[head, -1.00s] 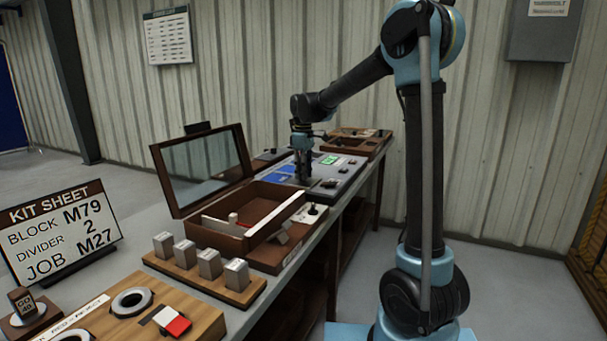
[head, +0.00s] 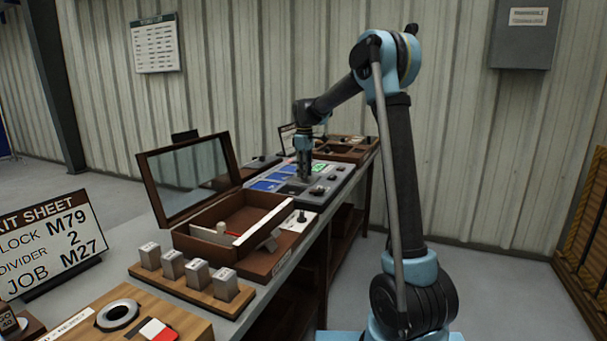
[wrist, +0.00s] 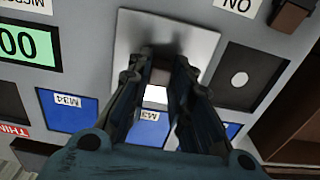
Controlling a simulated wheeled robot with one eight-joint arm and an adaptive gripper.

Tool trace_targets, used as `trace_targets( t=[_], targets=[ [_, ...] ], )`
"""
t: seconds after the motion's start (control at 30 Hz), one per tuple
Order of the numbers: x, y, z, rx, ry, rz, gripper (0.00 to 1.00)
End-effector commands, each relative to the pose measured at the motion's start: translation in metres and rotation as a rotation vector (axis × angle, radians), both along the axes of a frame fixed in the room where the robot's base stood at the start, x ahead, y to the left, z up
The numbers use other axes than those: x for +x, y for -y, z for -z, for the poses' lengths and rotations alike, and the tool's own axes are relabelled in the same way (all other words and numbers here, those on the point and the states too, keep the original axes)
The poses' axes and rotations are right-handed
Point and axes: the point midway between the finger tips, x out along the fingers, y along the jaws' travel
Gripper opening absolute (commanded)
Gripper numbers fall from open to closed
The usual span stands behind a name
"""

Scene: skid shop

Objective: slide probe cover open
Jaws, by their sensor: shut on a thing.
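In the wrist view a bright metal plate (wrist: 205,42), which looks like the probe cover, lies on the grey panel. My gripper (wrist: 160,62) reaches over it, its two fingers closed on a small dark knob on the plate; the fingers hide most of the knob. A dark square (wrist: 240,78) with a pale round spot sits right beside the plate. In the head view my gripper (head: 304,172) points down onto the grey panel (head: 335,182) on the bench. The plate cannot be made out there.
Blue labelled pads (wrist: 68,110) and a green display (wrist: 25,45) lie near the plate. An open wooden box (head: 190,243) with a raised glass lid, a row of metal blocks (head: 196,274) and a kit sheet (head: 55,240) stand nearer on the bench.

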Motion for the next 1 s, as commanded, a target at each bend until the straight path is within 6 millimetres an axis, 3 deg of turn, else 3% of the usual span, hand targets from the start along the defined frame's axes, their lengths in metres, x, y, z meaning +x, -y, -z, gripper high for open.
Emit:
trace_targets(
  t=[0.03,0.07,0.13,0.57,1.0],
  targets=[
    [0.007,0.002,-0.001,-0.002,0.013,0.004,0.00],
    [0.007,0.002,-0.001,-0.002,0.013,0.005,0.27],
    [0.006,0.002,-0.001,-0.001,0.012,0.005,0.40],
    [0.004,0.001,-0.009,-0.001,0.008,0.003,0.40],
    [0.005,0.001,-0.086,-0.001,0.008,0.003,0.40]
  ],
)
